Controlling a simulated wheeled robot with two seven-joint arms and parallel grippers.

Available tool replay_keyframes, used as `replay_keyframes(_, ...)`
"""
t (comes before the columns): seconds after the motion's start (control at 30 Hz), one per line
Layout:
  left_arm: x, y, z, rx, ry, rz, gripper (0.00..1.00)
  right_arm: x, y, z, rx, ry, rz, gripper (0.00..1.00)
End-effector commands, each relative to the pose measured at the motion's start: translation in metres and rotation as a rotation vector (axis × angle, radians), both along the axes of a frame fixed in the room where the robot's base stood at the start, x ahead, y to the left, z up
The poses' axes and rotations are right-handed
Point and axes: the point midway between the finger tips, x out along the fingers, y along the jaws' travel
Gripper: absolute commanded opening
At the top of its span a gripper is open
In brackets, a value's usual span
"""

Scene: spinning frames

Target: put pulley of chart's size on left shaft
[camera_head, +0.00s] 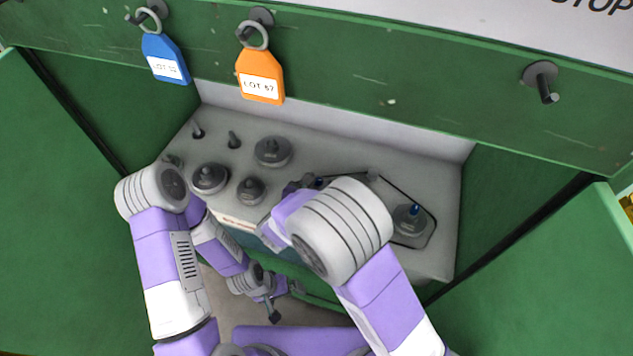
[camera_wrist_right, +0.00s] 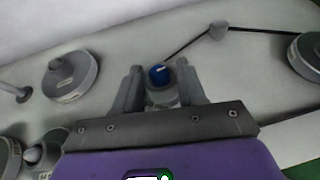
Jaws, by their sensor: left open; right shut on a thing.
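My right gripper (camera_head: 308,184) is at the left shaft, whose blue tip (camera_head: 319,181) shows beside it in the head view. In the right wrist view its fingers (camera_wrist_right: 160,92) are shut on a grey cylindrical hub (camera_wrist_right: 161,96), with the blue tip (camera_wrist_right: 158,74) at its top. The hub looks like that of a pulley around the shaft; its lower part and size are hidden. A pulley (camera_head: 410,224) sits on the blue-tipped right shaft (camera_head: 414,208). My left gripper (camera_head: 272,312) hangs low in front of the ledge, open and empty. No chart is readable.
A belt (camera_wrist_right: 192,44) runs past a small post (camera_wrist_right: 218,30). Blue (camera_head: 165,61) and orange (camera_head: 260,77) lot tags hang behind. Green walls flank the ledge.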

Motion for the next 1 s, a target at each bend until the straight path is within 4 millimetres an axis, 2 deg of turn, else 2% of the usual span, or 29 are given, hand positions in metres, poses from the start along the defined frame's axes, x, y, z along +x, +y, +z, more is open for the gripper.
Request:
replay_keyframes(0.6,0.0,0.0,0.0,0.0,0.0,0.0,1.0,0.0,0.0,-0.018,0.001,-0.001,0.001,0.05)
replay_keyframes(0.97,0.0,0.0,0.0,0.0,0.0,0.0,1.0,0.0,0.0,-0.019,0.001,-0.001,0.001,0.05)
replay_keyframes(1.0,0.0,0.0,0.0,0.0,0.0,0.0,1.0,0.0,0.0,-0.019,0.001,-0.001,0.001,0.46)
